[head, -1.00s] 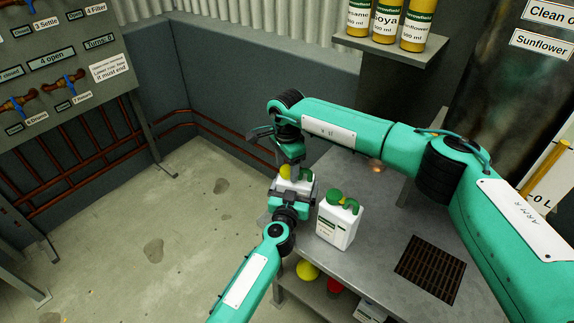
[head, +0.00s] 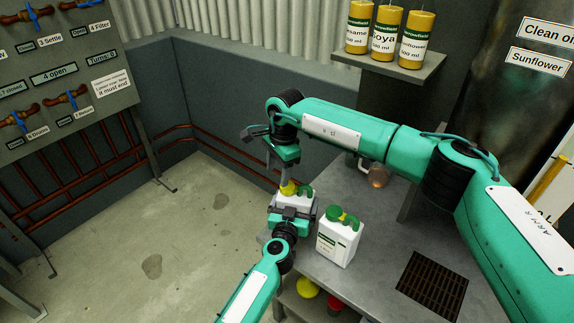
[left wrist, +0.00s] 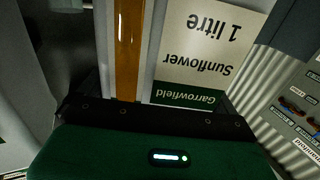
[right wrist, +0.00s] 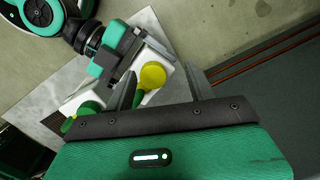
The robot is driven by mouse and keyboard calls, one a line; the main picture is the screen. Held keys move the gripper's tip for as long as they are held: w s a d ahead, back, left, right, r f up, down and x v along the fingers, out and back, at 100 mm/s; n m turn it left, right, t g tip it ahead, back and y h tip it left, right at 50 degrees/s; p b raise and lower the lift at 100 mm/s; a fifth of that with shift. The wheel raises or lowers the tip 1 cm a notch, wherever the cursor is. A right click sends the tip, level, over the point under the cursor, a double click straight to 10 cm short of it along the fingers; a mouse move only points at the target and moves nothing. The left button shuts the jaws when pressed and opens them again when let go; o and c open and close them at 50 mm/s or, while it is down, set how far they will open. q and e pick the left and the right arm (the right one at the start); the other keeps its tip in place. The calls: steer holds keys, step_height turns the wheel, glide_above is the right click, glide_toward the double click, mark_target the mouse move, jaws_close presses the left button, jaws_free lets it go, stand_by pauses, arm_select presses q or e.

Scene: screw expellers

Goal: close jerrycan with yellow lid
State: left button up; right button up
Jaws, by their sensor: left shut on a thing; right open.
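The white jerrycan (head: 302,200) with a green handle stands at the table's left end. My left gripper (head: 292,213) is shut on its body. Its label, "Garrowfield Sunflower 1 litre", fills much of the left wrist view (left wrist: 200,60), beside an amber strip. The yellow lid (head: 288,188) sits at the jerrycan's top; I cannot tell how tightly. It also shows in the right wrist view (right wrist: 152,76). My right gripper (head: 284,172) is open, pointing down above the lid, with nothing held. In the right wrist view the lid lies between its spread fingers, nearer the left one.
A second jerrycan (head: 338,242) with a green lid stands close by on the grey table (head: 385,225). A dark grate (head: 432,285) is set in the table. A shelf (head: 400,62) holds several yellow bottles. A yellow and a red thing lie below the table.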

steer(key=w+a+r+t+y, duration=0.2)
steer(key=a+r+y, duration=1.05)
steer(key=a, duration=0.45)
steer(key=w+d+r+m+t, duration=0.5)
steer(key=w+r+m+t, duration=0.6)
steer(key=r+t, duration=0.1)
steer(key=w+d+f+m+g+h, duration=0.1)
steer(key=w+d+f+m+h, duration=0.3)
steer(key=d+f+m+h, duration=0.7)
steer(key=s+d+f+n+g+h, duration=0.1)
steer(key=s+f+g, duration=0.2)
steer(key=s+g, duration=0.1)
steer(key=s+d+f+n+g+h, duration=0.1)
steer(key=s+f+g, duration=0.3)
steer(key=s, duration=0.2)
steer(key=s+d+f+n+g+h, duration=0.1)
steer(key=s+f+g, duration=0.2)
steer(key=s, duration=0.3)
steer(key=shift+d+f+g, duration=0.15)
steer(key=shift+f+g, duration=0.15)
steer(key=shift+g, duration=0.5)
steer(key=shift+s, duration=0.4)
